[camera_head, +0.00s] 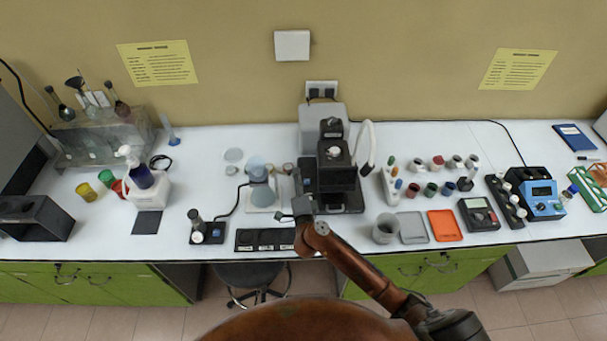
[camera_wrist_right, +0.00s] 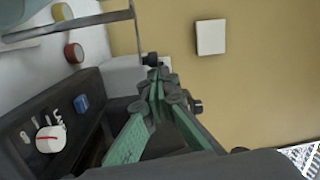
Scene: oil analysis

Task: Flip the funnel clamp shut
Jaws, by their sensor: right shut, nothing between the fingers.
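A pale blue-grey funnel assembly (camera_head: 258,172) stands on a white base (camera_head: 252,206) near the middle of the bench in the head view. The clamp is too small to make out there. My right gripper (camera_head: 301,206) is just right of the assembly, near the front of the bench. In the wrist view its green-padded fingers (camera_wrist_right: 157,88) are shut and empty. A small dark part (camera_wrist_right: 150,59) shows just beyond the fingertips; I cannot tell whether it is the clamp or touches them. My left gripper is out of view.
A black microscope-like instrument (camera_head: 337,160) stands close on the right. A black control box (camera_head: 207,238) with a white knob is on the left, and a dark labelled tray (camera_head: 264,240) lies in front. A grey cup (camera_head: 385,228) and orange tray (camera_head: 444,225) are farther right.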

